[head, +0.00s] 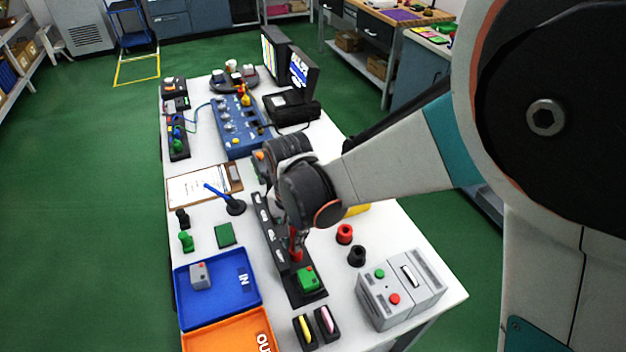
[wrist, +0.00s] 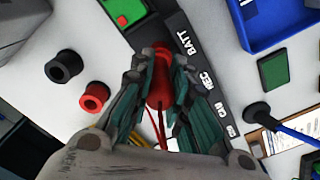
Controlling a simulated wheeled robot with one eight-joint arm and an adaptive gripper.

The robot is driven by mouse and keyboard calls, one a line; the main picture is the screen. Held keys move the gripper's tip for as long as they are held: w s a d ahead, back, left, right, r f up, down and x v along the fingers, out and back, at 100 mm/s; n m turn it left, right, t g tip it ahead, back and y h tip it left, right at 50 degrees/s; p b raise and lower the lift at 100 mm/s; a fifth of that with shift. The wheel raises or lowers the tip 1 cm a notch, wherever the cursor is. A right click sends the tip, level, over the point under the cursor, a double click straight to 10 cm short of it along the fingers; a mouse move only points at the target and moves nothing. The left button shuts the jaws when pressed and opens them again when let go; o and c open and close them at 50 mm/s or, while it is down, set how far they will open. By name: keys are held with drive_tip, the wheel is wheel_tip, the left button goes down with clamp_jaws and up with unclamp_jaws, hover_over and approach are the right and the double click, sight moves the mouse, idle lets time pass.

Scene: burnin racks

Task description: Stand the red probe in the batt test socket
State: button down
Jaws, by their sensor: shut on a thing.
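My gripper (wrist: 158,72) is shut on the red probe (wrist: 159,95), which shows between the fingers in the wrist view. In the head view the red probe (head: 296,243) appears as a red upright shape below my wrist, over the black test strip (head: 270,232). The strip carries white labels, and the BATT label (wrist: 184,42) is just beside the probe's far end in the wrist view. The fingers and probe cover the batt socket, so I cannot tell whether the tip is inside it. A green block with a red spot (head: 308,279) sits at the strip's near end.
A red ring-shaped holder (head: 345,233) and a black one (head: 357,254) stand right of the strip. A grey box with buttons (head: 400,290) is at the front right. A blue IN tray (head: 216,308) and orange OUT tray (head: 225,335) lie left.

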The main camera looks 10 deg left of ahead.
drive_tip(key=shift+f+b, duration=0.3)
drive_tip(key=shift+f, duration=0.1)
drive_tip(key=c, duration=1.4)
unclamp_jaws()
drive_tip(key=shift+c, duration=0.2)
drive_tip(key=shift+r, duration=0.1)
wheel_tip(320, 180, up, 7)
drive_tip(key=shift+s+r, duration=0.15)
drive_tip(key=shift+r, duration=0.05)
